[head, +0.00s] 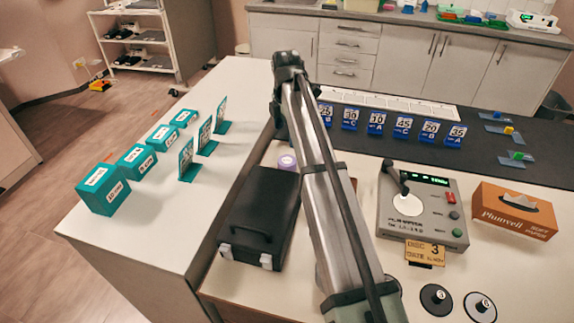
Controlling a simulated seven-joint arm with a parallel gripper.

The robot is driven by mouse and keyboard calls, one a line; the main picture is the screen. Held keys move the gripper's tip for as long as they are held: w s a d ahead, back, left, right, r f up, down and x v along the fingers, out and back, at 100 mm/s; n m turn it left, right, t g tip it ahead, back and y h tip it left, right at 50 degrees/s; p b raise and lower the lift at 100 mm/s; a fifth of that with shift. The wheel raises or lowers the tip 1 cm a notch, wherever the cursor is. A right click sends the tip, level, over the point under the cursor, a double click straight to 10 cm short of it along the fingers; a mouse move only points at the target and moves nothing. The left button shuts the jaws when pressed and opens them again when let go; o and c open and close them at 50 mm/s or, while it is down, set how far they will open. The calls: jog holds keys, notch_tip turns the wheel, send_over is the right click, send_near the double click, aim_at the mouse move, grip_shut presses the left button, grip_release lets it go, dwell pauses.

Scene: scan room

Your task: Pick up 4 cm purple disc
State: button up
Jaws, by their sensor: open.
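The purple disc (287,161) shows as a small, short round piece with a pale mark on top. It sits just behind the black case, left of my arm, and its lower part is partly hidden by the case. I cannot read its size. My arm rises from the lower right and bends over at the top, beyond the disc. I cannot make out my gripper's fingers; they are hidden behind the arm links.
The black case (262,205) stands in front of the disc. Teal boxes (102,190) and upright cards are on the left. A grey device (440,215), a tissue box (515,210) and two numbered discs (436,299) are right. Blue number cards (402,128) line the dark mat.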

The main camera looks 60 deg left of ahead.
send_over(287, 160)
jog(key=f, duration=0.8)
jog(key=shift+s+d, duration=0.3)
jog(key=shift+w+a+f, duration=0.1)
jog(key=shift+a+f, duration=0.05)
jog(key=shift+f, duration=1.3)
jog(key=shift+w+a+f, duration=0.1)
jog(key=shift+f, duration=1.3)
jog(key=shift+c, duration=0.3)
jog(key=c, duration=1.1)
